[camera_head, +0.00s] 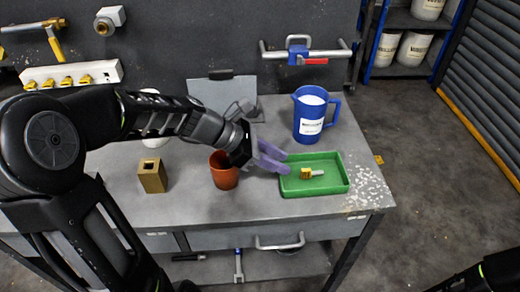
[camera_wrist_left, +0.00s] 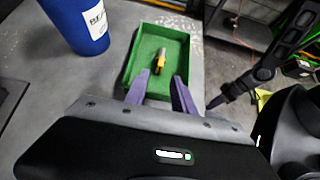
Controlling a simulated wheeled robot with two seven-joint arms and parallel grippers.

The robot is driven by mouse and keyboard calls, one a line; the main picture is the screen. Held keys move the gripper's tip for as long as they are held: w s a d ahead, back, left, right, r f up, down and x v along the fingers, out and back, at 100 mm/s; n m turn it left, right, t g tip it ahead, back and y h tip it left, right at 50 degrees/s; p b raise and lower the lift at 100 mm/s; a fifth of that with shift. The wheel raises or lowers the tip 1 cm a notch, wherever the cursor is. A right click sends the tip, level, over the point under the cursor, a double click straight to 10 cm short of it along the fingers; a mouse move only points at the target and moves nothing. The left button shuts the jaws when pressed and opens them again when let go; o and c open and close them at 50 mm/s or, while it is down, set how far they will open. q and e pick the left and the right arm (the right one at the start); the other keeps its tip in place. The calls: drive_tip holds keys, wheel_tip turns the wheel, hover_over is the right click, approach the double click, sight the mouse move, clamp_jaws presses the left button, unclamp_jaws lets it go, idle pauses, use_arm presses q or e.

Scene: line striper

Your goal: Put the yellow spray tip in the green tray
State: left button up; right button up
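The yellow spray tip (camera_head: 307,173), with a pale stem, lies on the floor of the green tray (camera_head: 344,184) at the right end of the workbench. In the left wrist view the spray tip (camera_wrist_left: 160,62) also lies inside the tray (camera_wrist_left: 130,62), apart from my fingers. My left gripper (camera_head: 285,162) has purple fingers spread apart and empty at the left edge of the tray. The same open fingers show in the left wrist view (camera_wrist_left: 160,88). My right arm shows only in part, and its fingers are not clear to see.
A blue jug (camera_head: 311,118) stands behind the tray. An orange-brown cup (camera_head: 223,172) and a brass block (camera_head: 152,176) stand on the bench (camera_head: 190,203) to the left. Several yellow tips (camera_head: 66,81) sit in a white wall rack (camera_head: 100,71).

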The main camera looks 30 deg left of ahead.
use_arm(q)
drive_tip(key=v, duration=0.6)
drive_tip(key=shift+r, duration=0.15)
drive_tip(key=shift+s+a, duration=0.1)
